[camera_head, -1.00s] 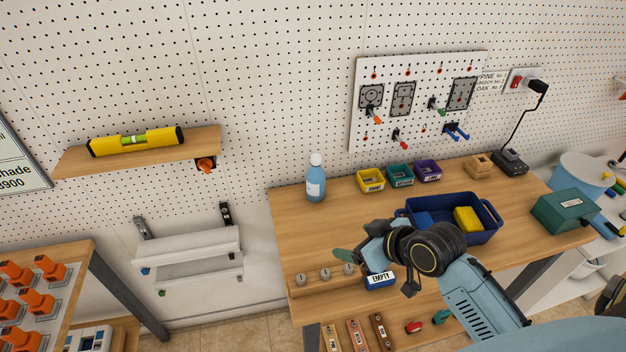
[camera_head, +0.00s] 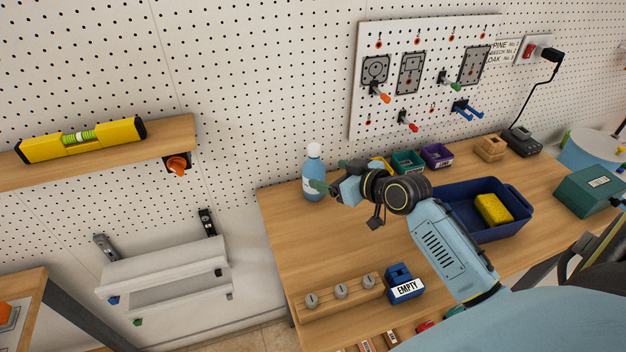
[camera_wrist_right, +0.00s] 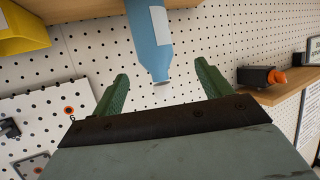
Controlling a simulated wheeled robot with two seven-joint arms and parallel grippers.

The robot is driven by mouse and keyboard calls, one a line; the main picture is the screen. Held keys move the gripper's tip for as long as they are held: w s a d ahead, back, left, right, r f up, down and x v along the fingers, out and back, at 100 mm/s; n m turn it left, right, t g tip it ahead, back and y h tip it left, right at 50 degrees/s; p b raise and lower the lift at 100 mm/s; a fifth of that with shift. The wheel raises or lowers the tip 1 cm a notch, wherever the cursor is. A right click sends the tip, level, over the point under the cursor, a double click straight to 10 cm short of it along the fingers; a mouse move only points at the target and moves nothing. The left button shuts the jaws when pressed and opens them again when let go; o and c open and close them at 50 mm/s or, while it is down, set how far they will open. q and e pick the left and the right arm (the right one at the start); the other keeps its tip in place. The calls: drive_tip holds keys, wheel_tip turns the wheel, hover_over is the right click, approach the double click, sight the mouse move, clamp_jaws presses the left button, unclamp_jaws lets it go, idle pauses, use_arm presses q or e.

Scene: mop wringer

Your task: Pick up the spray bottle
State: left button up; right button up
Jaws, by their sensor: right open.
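The spray bottle (camera_head: 313,185), light blue with a white top and a pale label, stands upright at the back left of the wooden workbench. My right gripper (camera_head: 330,176) is just right of it, its fingers reaching toward the bottle and one overlapping it in the head view. In the right wrist view the bottle (camera_wrist_right: 150,40) appears upside down, with its top end lined up between the two spread green fingers (camera_wrist_right: 160,88). The gripper is open and holds nothing. I cannot tell whether a finger touches the bottle. My left gripper is not in view.
Small bins, including a teal one (camera_head: 408,162), stand behind my right arm. A blue tub (camera_head: 455,192) with a yellow sponge (camera_head: 493,209) sits to its right. A wooden peg rack (camera_head: 340,298) and a blue "EMPTY" holder (camera_head: 404,288) are in front. The bench's left middle is clear.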

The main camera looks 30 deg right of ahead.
sight(319, 171)
drive_tip(key=x, duration=0.4)
drive_tip(key=shift+w+f, duration=0.15)
drive_tip(key=shift+w, duration=0.15)
drive_tip(key=shift+d+b+x, duration=0.15)
drive_tip(key=shift+b+x, duration=0.05)
drive_tip(key=shift+x, duration=1.1)
drive_tip(key=shift+d+b+x, duration=0.1)
drive_tip(key=shift+b+x, duration=0.05)
drive_tip(key=shift+x, duration=1.15)
drive_tip(key=shift+f, duration=0.15)
drive_tip(key=c, duration=1.2)
